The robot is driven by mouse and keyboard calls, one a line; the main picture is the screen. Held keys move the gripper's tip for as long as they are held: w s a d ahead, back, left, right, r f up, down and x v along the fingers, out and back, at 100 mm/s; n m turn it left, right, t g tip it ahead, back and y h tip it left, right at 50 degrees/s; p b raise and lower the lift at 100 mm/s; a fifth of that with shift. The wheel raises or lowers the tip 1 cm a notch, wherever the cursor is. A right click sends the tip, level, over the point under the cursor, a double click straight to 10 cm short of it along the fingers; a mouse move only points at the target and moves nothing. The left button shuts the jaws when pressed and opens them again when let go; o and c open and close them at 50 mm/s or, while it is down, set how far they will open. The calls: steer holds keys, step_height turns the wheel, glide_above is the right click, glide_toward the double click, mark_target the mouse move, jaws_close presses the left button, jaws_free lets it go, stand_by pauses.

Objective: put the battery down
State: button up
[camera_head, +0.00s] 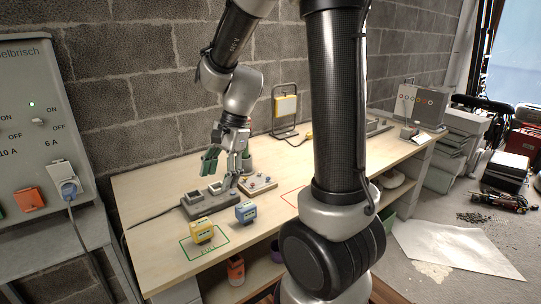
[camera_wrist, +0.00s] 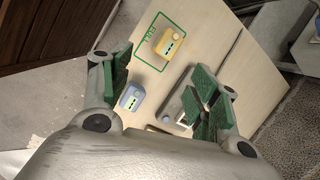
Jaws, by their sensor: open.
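A yellow battery (camera_head: 201,232) stands inside the green outlined square on the workbench; it also shows in the wrist view (camera_wrist: 170,43), beside the square's green lettering. A blue battery (camera_head: 245,212) stands on the bench to the right of it, outside the square; the wrist view shows it too (camera_wrist: 132,96). A grey charger block (camera_head: 208,206) with open slots sits just behind the batteries. My gripper (camera_head: 226,166) is above the charger, its green-padded fingers spread. In the wrist view my gripper (camera_wrist: 163,92) has nothing between its fingers.
A small board with knobs (camera_head: 258,186) lies right of the charger. A red outline (camera_head: 291,197) marks the bench further right. A yellow lamp on a stand (camera_head: 286,107) is at the back wall. A grey control panel (camera_head: 35,130) stands at the left. The bench front has some free room.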

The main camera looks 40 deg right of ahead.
steer(key=s+d+r+n+t+h, duration=0.1)
steer(key=s+d+r+n+h, duration=0.1)
steer(key=s+d+r+n, duration=0.2)
steer(key=s+d+r+n+t+h, duration=0.1)
steer(key=s+d+r+n+t, duration=0.1)
steer(key=s+d+r+n, duration=0.2)
steer(key=s+r+n, duration=0.3)
steer(key=s+n, duration=0.3)
steer(key=s, duration=0.2)
steer(key=shift+d+r+t+h, duration=0.15)
steer(key=shift+d+t+h, duration=0.15)
steer(key=shift+h, duration=0.1)
